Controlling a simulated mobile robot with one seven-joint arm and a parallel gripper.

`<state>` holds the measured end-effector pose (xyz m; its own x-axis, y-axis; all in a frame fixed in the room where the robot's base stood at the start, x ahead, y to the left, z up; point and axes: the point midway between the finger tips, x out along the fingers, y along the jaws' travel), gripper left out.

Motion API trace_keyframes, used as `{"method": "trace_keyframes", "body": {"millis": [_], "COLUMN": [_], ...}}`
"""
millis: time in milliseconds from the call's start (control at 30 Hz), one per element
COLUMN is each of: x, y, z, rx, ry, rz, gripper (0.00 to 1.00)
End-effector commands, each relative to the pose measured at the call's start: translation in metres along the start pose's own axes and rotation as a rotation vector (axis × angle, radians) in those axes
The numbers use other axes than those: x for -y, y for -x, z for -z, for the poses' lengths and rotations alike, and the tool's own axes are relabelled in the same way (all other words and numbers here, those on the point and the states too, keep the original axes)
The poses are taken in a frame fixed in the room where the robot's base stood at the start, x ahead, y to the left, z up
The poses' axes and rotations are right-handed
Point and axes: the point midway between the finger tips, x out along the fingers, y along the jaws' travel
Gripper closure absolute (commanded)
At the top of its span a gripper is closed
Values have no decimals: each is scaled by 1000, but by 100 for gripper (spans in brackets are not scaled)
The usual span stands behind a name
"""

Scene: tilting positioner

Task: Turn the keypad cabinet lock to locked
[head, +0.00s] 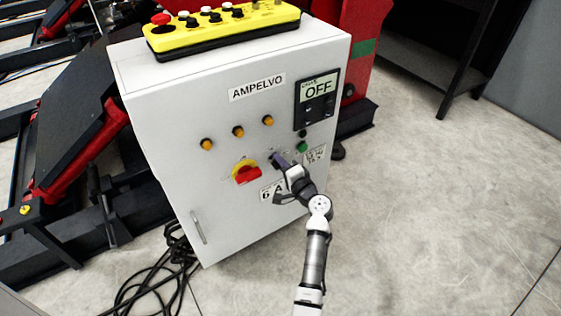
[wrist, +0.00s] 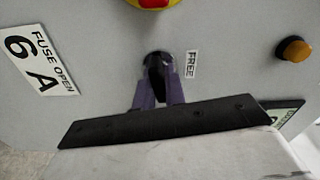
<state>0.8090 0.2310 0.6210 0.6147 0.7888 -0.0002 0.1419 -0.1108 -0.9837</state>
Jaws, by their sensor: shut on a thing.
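The cabinet (head: 170,130) is a white box labelled AMPELVO. Its lock is a small dark round part on the front face, seen in the wrist view (wrist: 155,60) with a FREE label (wrist: 192,64) beside it. My gripper (head: 276,161) reaches the front face to the right of the red and yellow rotary switch (head: 246,173). In the wrist view my two dark fingers (wrist: 158,88) are shut on the lock, one on each side. The fingers partly cover the lock, so its exact turn angle cannot be told. In the head view my gripper hides most of it.
Orange lamps (head: 238,132) sit above the switch. An OFF display (head: 318,90) and a green button (head: 302,146) are to the right. A 6 A fuse label (head: 272,192) is below. A yellow control box (head: 222,28) lies on top. Cables (head: 155,285) lie on the floor at lower left.

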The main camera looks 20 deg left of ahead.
Motion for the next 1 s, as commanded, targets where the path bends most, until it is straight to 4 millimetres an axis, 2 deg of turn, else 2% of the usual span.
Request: {"method": "trace_keyframes", "body": {"millis": [400,933,967,1000], "x": [-1,-2,-2,-2], "y": [0,0,0,0], "z": [0,0,0,0], "rx": [-1,0,0,0], "ry": [-177,-199,-199,-199], "rz": [-1,0,0,0], "gripper": [100,100,86,80]}}
